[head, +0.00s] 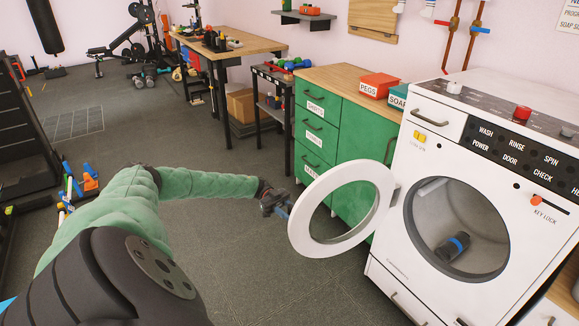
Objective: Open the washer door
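The white washer (391,190) stands at the right. Its ring-shaped door (305,217) is swung well open to the left, joined to the washer at its right edge. The round drum opening (416,222) is uncovered. My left gripper (280,208) is at the end of the green-sleeved arm, by the left rim of the door. It is small and dark here, and I cannot tell whether it touches the rim or how its fingers are set. My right gripper is not in view.
A black object with a blue band (453,247) lies inside the drum. Green drawers (318,128) with a wooden top stand left of the washer, carrying a red pegs box (379,85). A workbench (228,46) stands behind.

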